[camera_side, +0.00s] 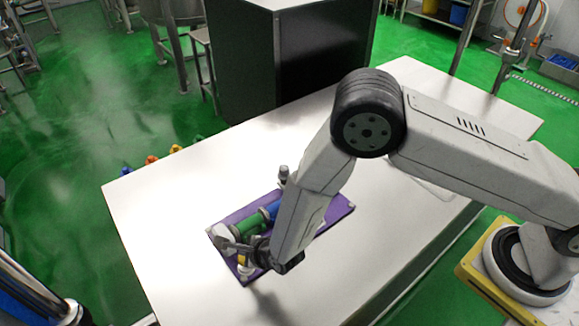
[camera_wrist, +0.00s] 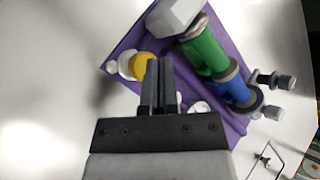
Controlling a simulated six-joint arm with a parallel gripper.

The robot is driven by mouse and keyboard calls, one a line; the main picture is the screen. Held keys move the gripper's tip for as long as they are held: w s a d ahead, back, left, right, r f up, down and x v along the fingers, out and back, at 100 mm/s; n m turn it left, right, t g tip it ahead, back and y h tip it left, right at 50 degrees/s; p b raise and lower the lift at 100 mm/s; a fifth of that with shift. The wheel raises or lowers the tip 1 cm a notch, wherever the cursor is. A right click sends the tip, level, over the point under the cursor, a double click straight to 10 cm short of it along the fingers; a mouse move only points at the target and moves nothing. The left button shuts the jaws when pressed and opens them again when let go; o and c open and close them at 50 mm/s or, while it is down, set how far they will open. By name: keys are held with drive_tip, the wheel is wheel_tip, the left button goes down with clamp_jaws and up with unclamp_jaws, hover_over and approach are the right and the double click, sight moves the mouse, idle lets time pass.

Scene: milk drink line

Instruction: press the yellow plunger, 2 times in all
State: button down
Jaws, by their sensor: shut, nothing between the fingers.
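The yellow plunger (camera_wrist: 141,66) shows in the wrist view just left of my fingertips, with a pale ring at its left side. In the side view only a small yellow part (camera_side: 243,261) shows beneath my gripper. My gripper (camera_wrist: 160,62) is shut and empty, its fingers together beside the yellow plunger in the picture. In the side view my gripper (camera_side: 232,244) is low over the near left end of the purple base plate (camera_side: 341,209). I cannot tell whether the fingertips touch the plunger.
A green cylinder (camera_wrist: 203,48) and a blue cylinder (camera_wrist: 234,90) lie in line on the purple plate, with grey fittings. The white table (camera_side: 160,230) around the plate is mostly clear. Small coloured items (camera_side: 152,160) are at its far edge.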

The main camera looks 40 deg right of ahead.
drive_tip(key=shift+r, duration=0.1)
drive_tip(key=shift+r, duration=2.45)
idle(1.1)
wheel_tip(320, 180, up, 4)
drive_tip(key=shift+f, duration=0.1)
idle(0.4)
drive_tip(key=shift+f, duration=0.15)
drive_tip(key=shift+f, duration=4.25)
drive_tip(key=shift+f, duration=0.1)
